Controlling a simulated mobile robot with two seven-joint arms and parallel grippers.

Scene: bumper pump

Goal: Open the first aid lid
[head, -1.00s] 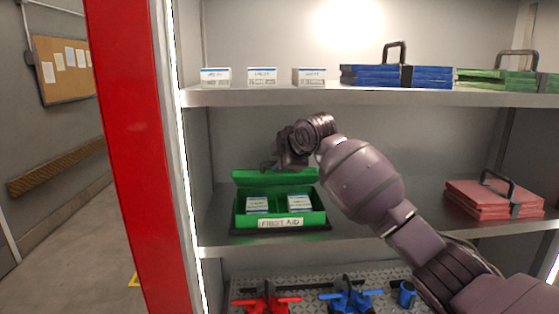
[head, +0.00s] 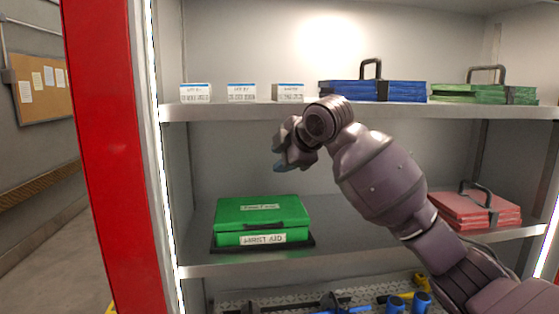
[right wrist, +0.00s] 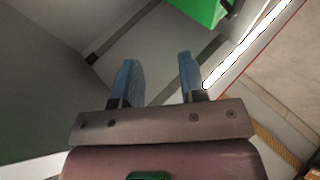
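The green first aid box (head: 262,221) sits on the middle shelf, on a dark base, with its lid (head: 262,208) down. A white label (head: 263,239) is on its front and a smaller label is on the lid. A green corner of the box also shows at the top of the right wrist view (right wrist: 203,8). My right gripper (head: 281,166) is above and slightly behind the box, apart from it. In the right wrist view its two blue fingers (right wrist: 158,65) are spread with nothing between them. My left gripper is not in view.
The upper shelf (head: 350,112) holds several small white boxes, a blue case (head: 350,91) and a green case (head: 480,94). A red case (head: 474,211) lies on the middle shelf to the right. A red post (head: 110,150) stands at left. Tools lie below.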

